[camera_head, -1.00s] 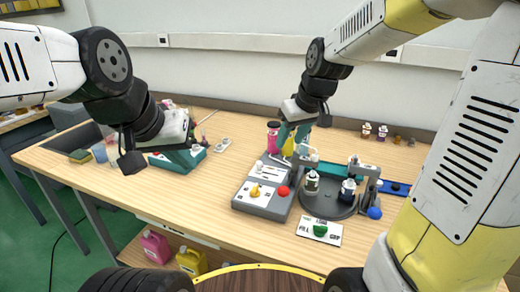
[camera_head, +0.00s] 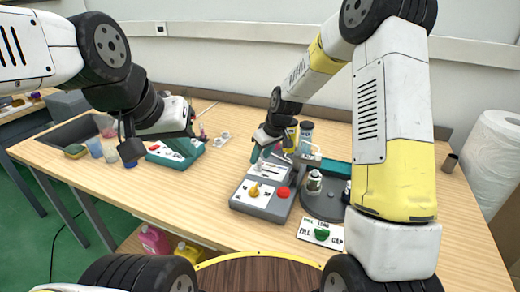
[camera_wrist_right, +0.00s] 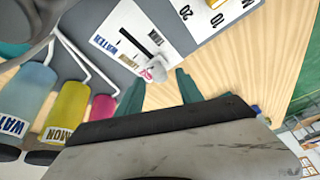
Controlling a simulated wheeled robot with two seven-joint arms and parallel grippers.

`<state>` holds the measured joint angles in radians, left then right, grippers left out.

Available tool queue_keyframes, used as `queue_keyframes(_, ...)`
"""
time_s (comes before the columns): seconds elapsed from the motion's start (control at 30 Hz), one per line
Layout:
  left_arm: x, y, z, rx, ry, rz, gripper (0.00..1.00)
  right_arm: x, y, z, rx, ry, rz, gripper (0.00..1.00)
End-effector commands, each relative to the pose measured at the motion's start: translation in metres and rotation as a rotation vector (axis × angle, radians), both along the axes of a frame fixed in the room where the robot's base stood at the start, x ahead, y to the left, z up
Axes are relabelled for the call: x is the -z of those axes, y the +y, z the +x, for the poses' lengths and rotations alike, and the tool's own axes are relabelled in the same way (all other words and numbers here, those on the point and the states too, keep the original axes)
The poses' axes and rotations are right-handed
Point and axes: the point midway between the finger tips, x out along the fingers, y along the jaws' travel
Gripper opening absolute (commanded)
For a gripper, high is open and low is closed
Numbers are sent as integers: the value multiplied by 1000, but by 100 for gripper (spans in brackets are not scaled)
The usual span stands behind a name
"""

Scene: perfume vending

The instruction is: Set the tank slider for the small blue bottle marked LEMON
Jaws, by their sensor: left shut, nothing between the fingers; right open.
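The slider panel (camera_head: 268,168) is a white plate on the grey control box (camera_head: 268,208). In the right wrist view, the panel (camera_wrist_right: 113,43) has a dark slot with WATER, LEMON and pink-lettered labels beside it. A pale slider knob (camera_wrist_right: 156,70) sits at the pink-label end. My right gripper (camera_wrist_right: 160,90) is open, its teal fingers just short of the knob, which lies ahead of the gap between them. My left gripper (camera_head: 188,147) is shut and empty, near the teal device at left. Small bottles (camera_head: 314,182) stand on the dark turntable; their markings are unreadable.
Blue WATER (camera_wrist_right: 25,98), yellow LEMON (camera_wrist_right: 66,110) and pink (camera_wrist_right: 102,110) tanks stand close beside the panel. The box carries a yellow knob (camera_head: 254,191) and red button (camera_head: 284,192). Table front left is clear.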

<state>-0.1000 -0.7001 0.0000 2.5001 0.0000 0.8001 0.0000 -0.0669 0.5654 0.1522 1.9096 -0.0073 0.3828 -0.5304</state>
Motion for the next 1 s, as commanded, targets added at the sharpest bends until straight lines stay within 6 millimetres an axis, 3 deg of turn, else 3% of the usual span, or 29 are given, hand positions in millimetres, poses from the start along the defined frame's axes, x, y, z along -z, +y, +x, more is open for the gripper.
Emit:
queue_keyframes(0.13, 0, 0, 0, 0, 0, 0, 0, 10, 3, 3, 0, 0, 0, 43)
queue_keyframes(0.4, 0, 0, 0, 0, 0, 0, 0, 11, 3, 3, 0, -1, 0, 43)
queue_keyframes(0.63, 0, 0, 0, 0, 0, 0, 0, 11, 3, 3, 0, -1, 0, 0)
queue_keyframes(1.0, 0, 0, 0, 0, 0, 0, 0, 11, 3, 3, 0, -1, -1, 0)
